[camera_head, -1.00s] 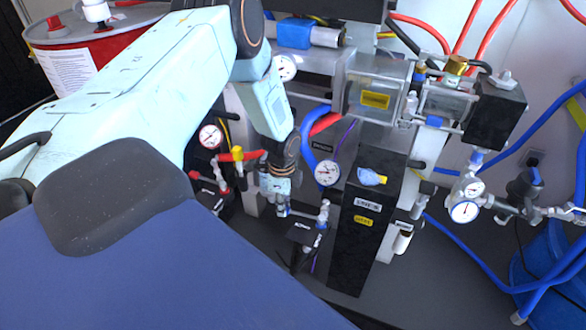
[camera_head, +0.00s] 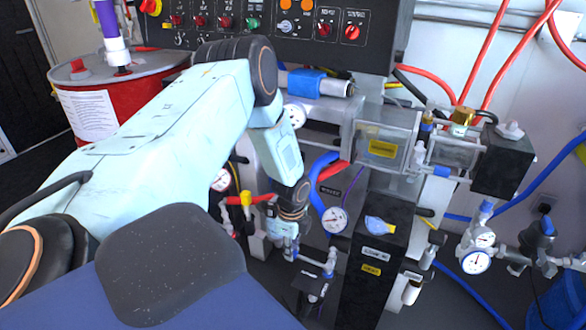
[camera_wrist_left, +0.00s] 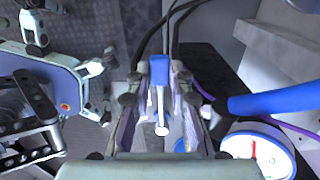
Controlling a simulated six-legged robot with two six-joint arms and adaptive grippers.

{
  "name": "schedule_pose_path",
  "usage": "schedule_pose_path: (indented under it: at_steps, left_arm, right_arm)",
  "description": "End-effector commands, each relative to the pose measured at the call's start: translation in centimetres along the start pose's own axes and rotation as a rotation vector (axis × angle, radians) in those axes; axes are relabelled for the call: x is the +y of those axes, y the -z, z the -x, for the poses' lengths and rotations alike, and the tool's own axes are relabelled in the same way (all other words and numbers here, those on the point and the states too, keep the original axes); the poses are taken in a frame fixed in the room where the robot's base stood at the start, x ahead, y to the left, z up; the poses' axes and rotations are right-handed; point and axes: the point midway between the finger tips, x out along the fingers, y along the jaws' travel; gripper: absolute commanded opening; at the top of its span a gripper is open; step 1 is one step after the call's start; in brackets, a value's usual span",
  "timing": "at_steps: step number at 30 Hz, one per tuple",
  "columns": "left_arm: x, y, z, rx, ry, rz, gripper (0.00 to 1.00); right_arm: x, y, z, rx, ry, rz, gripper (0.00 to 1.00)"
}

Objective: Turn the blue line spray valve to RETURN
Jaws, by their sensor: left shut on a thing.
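My left gripper (camera_head: 289,250) reaches down among the fittings below the blue hose. In the left wrist view its fingers (camera_wrist_left: 161,105) are shut around a slim blue handle (camera_wrist_left: 159,72), the blue line spray valve's by its colour. A white round end (camera_wrist_left: 161,131) shows at the near end of the handle. In the head view the fingers and wrist largely cover the handle, and metal fittings (camera_head: 328,264) show just right of it. I cannot read any RETURN mark or the handle's angle to it. My right gripper is not in view.
A pressure gauge (camera_head: 334,219) and blue hose (camera_head: 318,185) stand close to the right of the gripper. Red-handled fittings (camera_head: 250,199) are to its left. A red drum (camera_head: 120,88) is behind my arm.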

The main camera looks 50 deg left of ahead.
Motion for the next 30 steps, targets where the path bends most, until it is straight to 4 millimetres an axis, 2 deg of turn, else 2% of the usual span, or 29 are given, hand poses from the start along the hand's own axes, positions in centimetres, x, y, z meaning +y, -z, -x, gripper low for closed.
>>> schedule_pose_path:
  at_steps: [3, 4, 12, 23, 26, 30]
  left_arm:
    - [-0.3, 0.1, 0.1, 0.0, 0.007, -0.006, 0.0]
    - [-0.3, 0.1, 0.1, 0.0, 0.007, -0.006, 0.21]
    - [-0.3, 0.2, 0.1, 0.0, 0.004, -0.006, 0.43]
    - [-0.3, 0.2, 0.4, 0.001, 0.003, -0.004, 0.43]
    - [-0.4, 0.2, 1.4, 0.002, 0.005, -0.003, 0.43]
    - [-0.4, 0.2, 3.7, 0.004, 0.006, -0.004, 0.43]
  right_arm:
    - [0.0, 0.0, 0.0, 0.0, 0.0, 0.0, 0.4]
    - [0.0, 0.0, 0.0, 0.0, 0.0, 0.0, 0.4]
    - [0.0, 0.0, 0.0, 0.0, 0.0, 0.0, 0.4]
    - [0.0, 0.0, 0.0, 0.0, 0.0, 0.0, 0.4]
    - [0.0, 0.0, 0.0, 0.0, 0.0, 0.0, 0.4]
    - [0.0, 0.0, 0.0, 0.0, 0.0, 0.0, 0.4]
